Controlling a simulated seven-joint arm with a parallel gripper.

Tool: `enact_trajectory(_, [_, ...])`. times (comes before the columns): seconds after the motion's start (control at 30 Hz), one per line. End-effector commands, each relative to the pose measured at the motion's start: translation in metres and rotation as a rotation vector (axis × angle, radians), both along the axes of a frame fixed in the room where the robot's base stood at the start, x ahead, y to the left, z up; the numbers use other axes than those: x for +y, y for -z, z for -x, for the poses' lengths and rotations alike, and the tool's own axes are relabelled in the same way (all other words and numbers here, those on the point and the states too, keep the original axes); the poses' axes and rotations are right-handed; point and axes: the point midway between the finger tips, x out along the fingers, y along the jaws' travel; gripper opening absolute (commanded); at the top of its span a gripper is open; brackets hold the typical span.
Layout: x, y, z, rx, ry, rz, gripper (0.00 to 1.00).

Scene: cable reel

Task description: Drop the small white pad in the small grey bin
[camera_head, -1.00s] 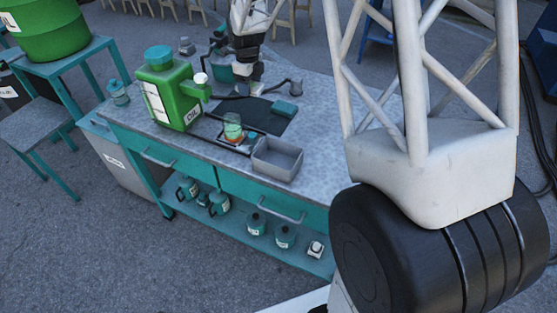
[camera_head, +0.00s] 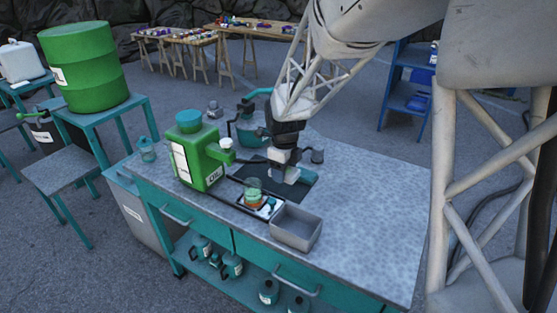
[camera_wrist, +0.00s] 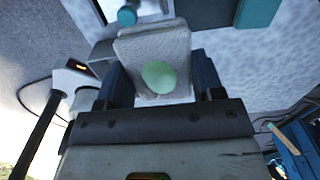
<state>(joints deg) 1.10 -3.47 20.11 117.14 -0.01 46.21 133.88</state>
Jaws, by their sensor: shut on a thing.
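The small white pad (camera_wrist: 155,45) is between my gripper's fingers (camera_wrist: 160,85) in the wrist view, with a pale green spot on its face. My gripper (camera_head: 287,170) is shut on it. In the head view my gripper is over the dark mat, behind the grey bin, and the pad there is too small to make out clearly. The small grey bin (camera_head: 291,238) stands on the bench near its front edge. It is open at the top, and its inside looks empty.
A green oil can (camera_head: 196,160) stands left of my gripper. A glass jar (camera_head: 253,191) with orange contents stands on a small dark tray left of the bin. A teal block (camera_wrist: 257,12) lies on the bench. The bench top (camera_head: 370,210) is clear on the right.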

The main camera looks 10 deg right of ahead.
Motion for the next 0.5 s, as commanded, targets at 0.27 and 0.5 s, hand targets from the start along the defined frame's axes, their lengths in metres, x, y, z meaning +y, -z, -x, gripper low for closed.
enact_trajectory(0.27, [-0.002,-0.003,0.064,-0.001,0.0,0.0,0.33])
enact_trajectory(0.5, [-0.002,0.0,0.106,-0.001,0.0,0.0,0.33])
